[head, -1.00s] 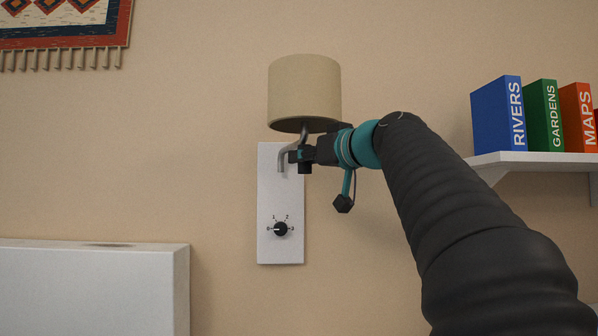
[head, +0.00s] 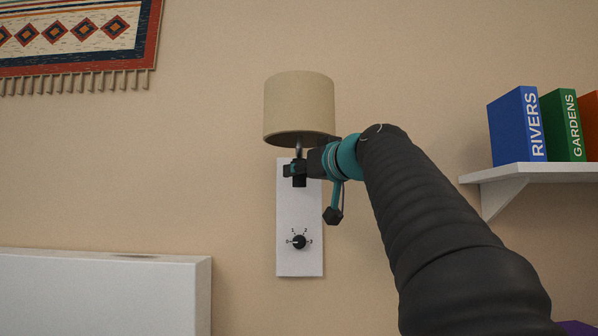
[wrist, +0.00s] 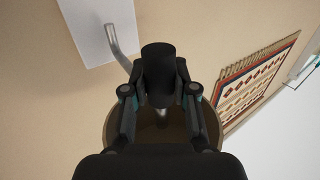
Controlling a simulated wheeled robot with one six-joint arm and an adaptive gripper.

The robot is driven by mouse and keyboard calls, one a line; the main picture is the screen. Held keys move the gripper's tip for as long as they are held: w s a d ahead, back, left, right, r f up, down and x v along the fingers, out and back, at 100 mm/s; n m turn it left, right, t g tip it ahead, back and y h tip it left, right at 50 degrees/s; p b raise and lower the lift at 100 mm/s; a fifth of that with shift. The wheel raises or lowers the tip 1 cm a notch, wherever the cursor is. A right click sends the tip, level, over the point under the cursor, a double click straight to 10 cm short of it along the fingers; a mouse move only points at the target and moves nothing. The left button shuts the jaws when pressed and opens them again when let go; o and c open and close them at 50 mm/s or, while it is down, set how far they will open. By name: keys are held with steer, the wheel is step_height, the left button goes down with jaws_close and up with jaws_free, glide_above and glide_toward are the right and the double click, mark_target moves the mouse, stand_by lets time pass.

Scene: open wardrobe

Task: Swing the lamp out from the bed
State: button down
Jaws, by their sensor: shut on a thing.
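The wall lamp has a beige drum shade (head: 299,106) above a white wall plate (head: 300,215) with a black dial (head: 299,242). My gripper (head: 298,172) is just below the shade and in front of the plate's top, shut on the lamp arm. In the wrist view, the grey bent lamp arm (wrist: 117,42) runs from the plate to my gripper (wrist: 158,75), and the shade (wrist: 120,125) lies behind the fingers.
A white headboard-like block (head: 100,295) stands at the lower left. A shelf (head: 530,174) with books is at the right, near my arm. A patterned rug (head: 80,35) hangs at the upper left. The wall between is bare.

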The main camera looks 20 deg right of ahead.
steer(key=c, duration=1.2)
jaws_free()
steer(key=shift+a, duration=0.15)
steer(key=shift+c, duration=0.2)
steer(key=o, duration=0.4)
steer(key=shift+w+a, duration=0.15)
steer(key=shift+c, duration=0.2)
steer(key=shift+d, duration=0.2)
steer(key=shift+s, duration=0.4)
steer(key=s+d, duration=0.2)
steer(key=s, duration=0.9)
steer(key=shift+a, duration=0.1)
